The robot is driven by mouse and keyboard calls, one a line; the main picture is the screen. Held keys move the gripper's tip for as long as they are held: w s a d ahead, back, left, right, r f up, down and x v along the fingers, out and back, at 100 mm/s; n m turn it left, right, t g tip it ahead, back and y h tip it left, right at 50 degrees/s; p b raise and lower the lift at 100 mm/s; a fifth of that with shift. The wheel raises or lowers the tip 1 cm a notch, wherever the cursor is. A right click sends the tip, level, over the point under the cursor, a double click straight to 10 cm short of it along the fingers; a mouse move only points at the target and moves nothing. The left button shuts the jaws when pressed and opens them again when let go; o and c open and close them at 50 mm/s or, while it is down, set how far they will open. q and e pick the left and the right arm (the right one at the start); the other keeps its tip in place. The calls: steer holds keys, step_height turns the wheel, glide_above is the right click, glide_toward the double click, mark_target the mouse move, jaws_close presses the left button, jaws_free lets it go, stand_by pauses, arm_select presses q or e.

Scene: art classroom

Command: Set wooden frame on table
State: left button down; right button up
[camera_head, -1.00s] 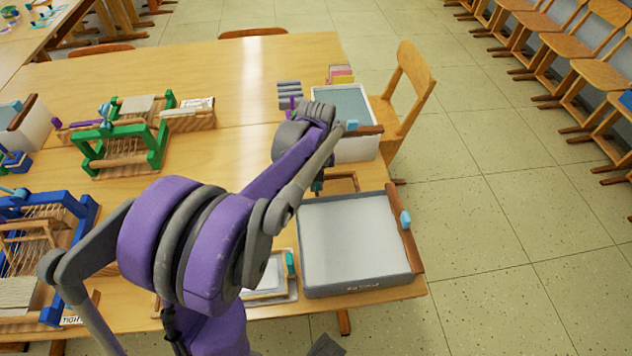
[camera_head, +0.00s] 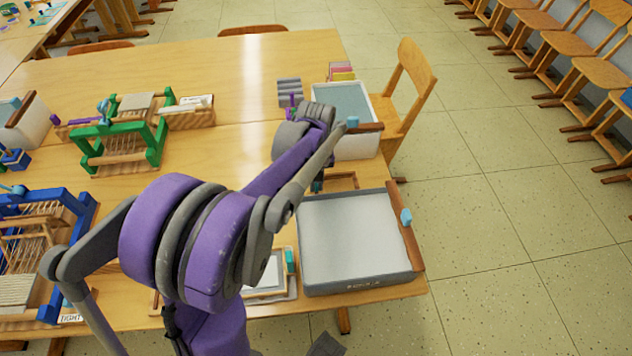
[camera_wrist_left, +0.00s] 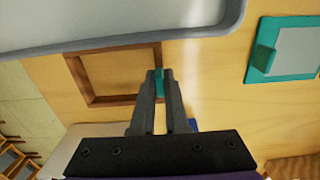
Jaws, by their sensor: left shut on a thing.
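The wooden frame (camera_wrist_left: 84,80) is a small brown rectangle with an open middle, seen just above the table (camera_wrist_left: 215,90) in the left wrist view. In the head view, part of the frame (camera_head: 342,177) shows behind the large grey tray. My left gripper (camera_wrist_left: 160,76) is shut on the frame at a teal tab on its side. In the head view my left gripper (camera_head: 317,184) is mostly hidden by its own arm. I cannot tell whether the frame touches the tabletop. My right gripper is not in view.
A large grey tray (camera_head: 362,281) lies close in front of the frame, and another tray (camera_head: 360,148) stands behind it. A teal-edged board (camera_wrist_left: 255,68) lies to one side. Green (camera_head: 155,150) and blue (camera_head: 85,215) looms stand left. The far tabletop is clear.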

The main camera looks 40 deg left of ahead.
arm_select(q)
steer(key=shift+f, duration=0.5)
stand_by(0.7)
stand_by(0.3)
steer(key=c, duration=0.8)
jaws_free()
steer(key=shift+c, duration=0.2)
steer(key=shift+r, duration=0.1)
step_height(320, 180, up, 11)
steer(key=shift+f+p, duration=0.15)
steer(key=shift+p, duration=0.6)
steer(key=s+d+r+m+t+p, duration=0.1)
steer(key=s+d+m+p, duration=0.3)
steer(key=d, duration=0.5)
steer(key=s+d+r+m+t+p, duration=0.2)
steer(key=s+d+m+t+p, duration=0.2)
steer(key=d, duration=0.6)
steer(key=s+m+p, duration=0.1)
steer(key=s+m, duration=0.1)
steer(key=s, duration=0.1)
steer(key=shift+d, duration=0.15)
